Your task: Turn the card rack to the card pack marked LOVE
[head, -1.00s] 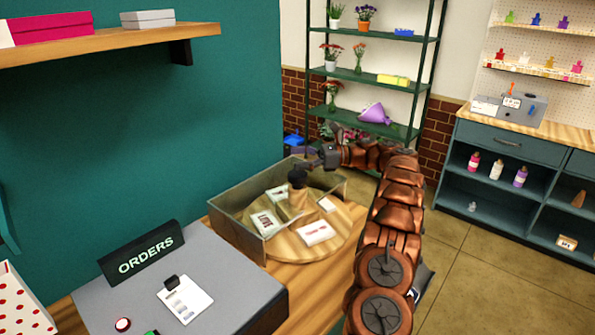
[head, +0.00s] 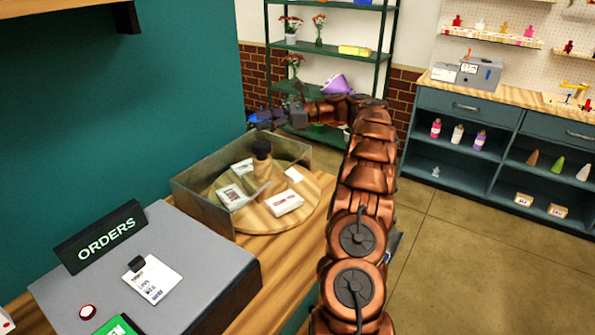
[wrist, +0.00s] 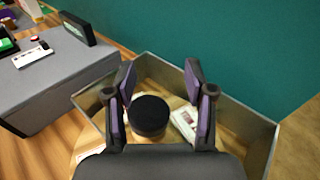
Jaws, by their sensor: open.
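The card rack is a round wooden turntable (head: 300,208) with several card packs and a dark-topped centre post (head: 261,149). The pack marked LOVE (head: 232,197) stands on its front left. A white pack with a red mark (head: 285,202) lies at the front, its word too small to read. My gripper (head: 262,118) is above the post, apart from it. In the wrist view my gripper (wrist: 160,78) is open and empty, with the black post top (wrist: 150,115) below and between its fingers. The fingers and palm hide part of the rack there.
A grey metal-walled enclosure (head: 203,207) surrounds the rack's left and back. A grey counter box (head: 190,250) with an ORDERS sign (head: 101,237) and a clipped order card (head: 152,279) stands at the front left. A teal wall (head: 120,130) rises behind.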

